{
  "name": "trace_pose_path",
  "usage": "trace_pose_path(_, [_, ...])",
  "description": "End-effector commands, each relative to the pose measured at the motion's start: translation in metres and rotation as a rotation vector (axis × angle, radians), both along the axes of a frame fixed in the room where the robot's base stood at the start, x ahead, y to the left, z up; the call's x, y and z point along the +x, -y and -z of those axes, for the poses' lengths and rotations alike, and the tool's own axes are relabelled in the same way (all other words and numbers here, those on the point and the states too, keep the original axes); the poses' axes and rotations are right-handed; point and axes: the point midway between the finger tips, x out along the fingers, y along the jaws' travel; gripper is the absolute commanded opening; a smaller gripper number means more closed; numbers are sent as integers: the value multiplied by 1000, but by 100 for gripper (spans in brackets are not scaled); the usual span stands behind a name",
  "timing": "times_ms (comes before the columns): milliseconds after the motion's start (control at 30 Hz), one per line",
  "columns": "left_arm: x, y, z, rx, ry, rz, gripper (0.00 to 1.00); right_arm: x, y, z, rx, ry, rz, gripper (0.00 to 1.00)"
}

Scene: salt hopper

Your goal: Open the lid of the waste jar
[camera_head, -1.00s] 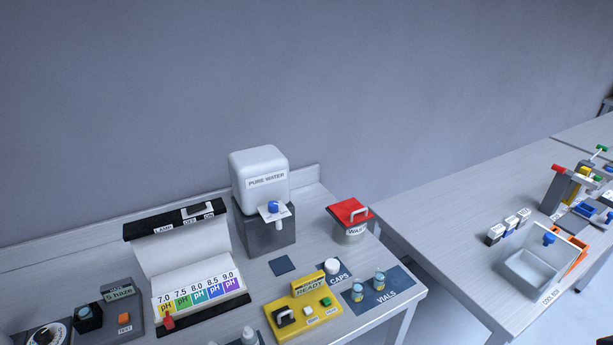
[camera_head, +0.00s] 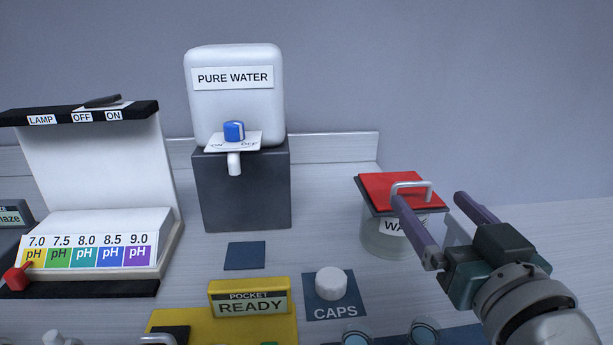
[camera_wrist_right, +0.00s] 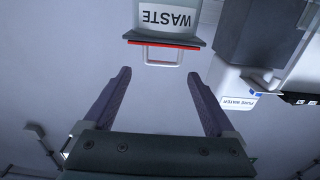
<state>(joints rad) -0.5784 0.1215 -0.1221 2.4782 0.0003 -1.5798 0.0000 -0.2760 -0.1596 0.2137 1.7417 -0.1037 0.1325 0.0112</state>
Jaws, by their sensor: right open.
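The waste jar (camera_head: 385,238) stands near the back right of the bench, a clear jar with a label partly hidden by my right gripper. Its red lid (camera_head: 385,187) lies flat on top, closed, with a pale loop handle (camera_head: 412,185) on it. In the right wrist view the jar (camera_wrist_right: 165,18) shows upside down, with the handle (camera_wrist_right: 160,55) ahead of the fingers. My right gripper (camera_head: 428,200) is open and empty. In the right wrist view its fingers (camera_wrist_right: 163,85) are spread wider than the handle, which looks just beyond their tips. My left gripper is not in view.
A pure water tank (camera_head: 236,105) on a dark block (camera_head: 242,190) stands left of the jar. A white cap (camera_head: 331,283) sits on the caps mat, and vials (camera_head: 424,332) stand at the front. A yellow pocket device (camera_head: 225,322) is at front left.

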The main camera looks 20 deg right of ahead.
Motion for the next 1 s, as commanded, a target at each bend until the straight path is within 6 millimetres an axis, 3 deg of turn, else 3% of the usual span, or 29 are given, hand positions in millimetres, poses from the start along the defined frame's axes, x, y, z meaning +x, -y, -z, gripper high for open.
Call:
trace_pose_path(600, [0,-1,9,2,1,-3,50,88,21,-1,0,2,0,90])
trace_pose_path(1000, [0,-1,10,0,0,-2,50,95,23,-1,-1,0,0,89])
